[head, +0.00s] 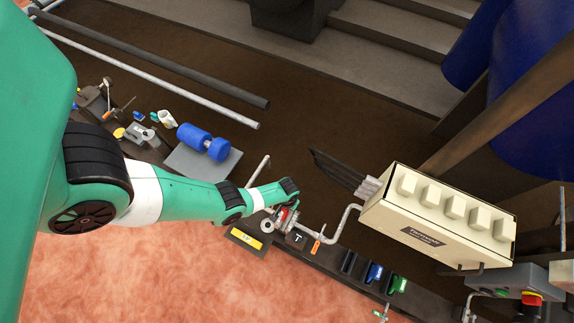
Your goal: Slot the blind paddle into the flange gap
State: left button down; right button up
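My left arm reaches in from the left, and its gripper (283,214) is at the near pipework, close to a small red part. The fingers are too small and crowded to show whether they are open or shut. A small pale metal ring or disc (267,226) is just left of the gripper. I cannot tell whether it is the blind paddle or part of a flange. A bent grey pipe (342,226) runs right from this spot. The flange gap cannot be made out. My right gripper is not in view.
A cream box with several raised blocks (440,222) stands to the right. A blue roller (203,141) lies on a grey plate (205,164). Pipes lie behind.

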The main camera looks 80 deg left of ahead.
pick_arm(q)
jog(key=shift+w+f+b, duration=0.1)
jog(key=shift+f+b, duration=0.35)
notch_tip(320, 180, down, 7)
jog(key=b, duration=0.6)
jog(key=shift+r+b, duration=0.15)
jog(key=shift+b, duration=0.2)
dwell(0.4)
jog(key=shift+f+b, duration=1.7)
jog(key=shift+f, duration=0.05)
jog(key=shift+f+b, duration=1.5)
